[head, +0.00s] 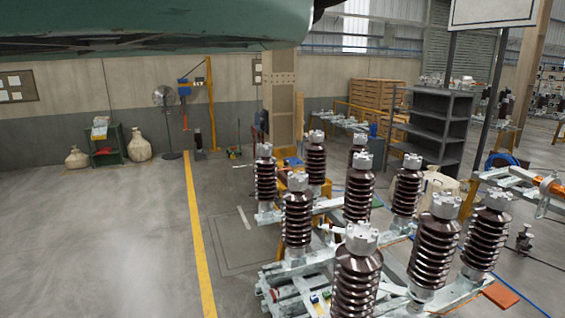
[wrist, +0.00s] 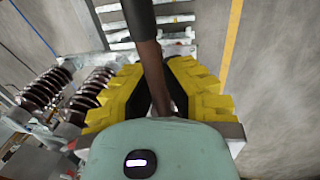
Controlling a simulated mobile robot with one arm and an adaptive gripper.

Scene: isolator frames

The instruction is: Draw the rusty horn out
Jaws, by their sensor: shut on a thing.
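In the wrist view my gripper (wrist: 157,80), with yellow stepped fingers, is shut on a long brown and black piece, which I take to be the rusty horn (wrist: 152,62). The piece runs from between the fingers up past the top edge of the picture. Its near end is partly hidden by the fingers and my teal gripper body. I cannot tell whether its far end touches anything. My gripper does not show in the head view, and I cannot pick out the horn there.
In the head view, several brown ribbed insulators (head: 358,280) stand upright on pale metal frames at right. Insulators (wrist: 42,90) also show at left in the wrist view. Grey shelves (head: 433,125) stand behind. The floor left of the yellow line (head: 199,235) is clear.

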